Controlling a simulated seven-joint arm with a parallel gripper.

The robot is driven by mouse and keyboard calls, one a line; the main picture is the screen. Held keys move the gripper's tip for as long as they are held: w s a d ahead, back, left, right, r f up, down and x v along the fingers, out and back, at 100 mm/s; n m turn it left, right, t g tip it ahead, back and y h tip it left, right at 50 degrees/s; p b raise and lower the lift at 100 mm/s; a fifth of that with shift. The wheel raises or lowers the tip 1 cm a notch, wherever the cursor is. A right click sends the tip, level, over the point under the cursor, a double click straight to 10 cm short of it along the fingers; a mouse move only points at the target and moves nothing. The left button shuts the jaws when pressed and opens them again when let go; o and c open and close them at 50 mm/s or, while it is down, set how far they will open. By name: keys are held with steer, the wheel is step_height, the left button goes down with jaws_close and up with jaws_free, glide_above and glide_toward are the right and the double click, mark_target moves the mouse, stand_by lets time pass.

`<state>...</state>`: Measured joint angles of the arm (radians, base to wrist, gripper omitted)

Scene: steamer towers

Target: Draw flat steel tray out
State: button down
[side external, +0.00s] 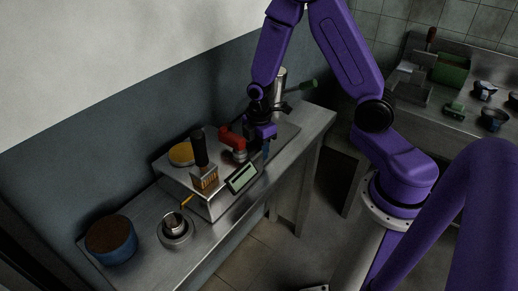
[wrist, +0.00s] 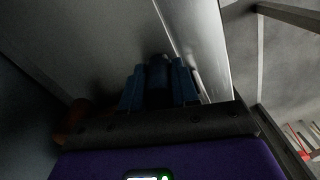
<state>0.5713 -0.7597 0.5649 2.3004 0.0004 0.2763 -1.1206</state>
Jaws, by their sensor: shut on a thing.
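The flat steel tray (side external: 288,132) looks like the low grey sheet lying on the steel counter, to the right of the scale. My gripper (side external: 266,152) points down at the tray's near left part, close to the counter's front edge. Its blue fingers also show in the wrist view (wrist: 158,88), close together. A broad grey metal surface (wrist: 110,35) fills the upper left of the wrist view and may be the tray.
Left of my gripper stand a red-handled tool (side external: 232,139), a scale (side external: 241,178) and a wooden-bristled brush (side external: 204,178). A metal cup (side external: 174,224) and a blue round tub (side external: 111,241) stand farther left. A steel cylinder (side external: 280,80) is behind. Open floor lies before the counter.

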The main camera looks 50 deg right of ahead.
steer(key=d, duration=1.8)
steer(key=c, duration=0.8)
jaws_free()
steer(key=shift+a, duration=0.1)
steer(key=shift+c, duration=0.2)
steer(key=shift+r, duration=0.15)
step_height(320, 180, up, 17)
steer(key=shift+r, duration=0.1)
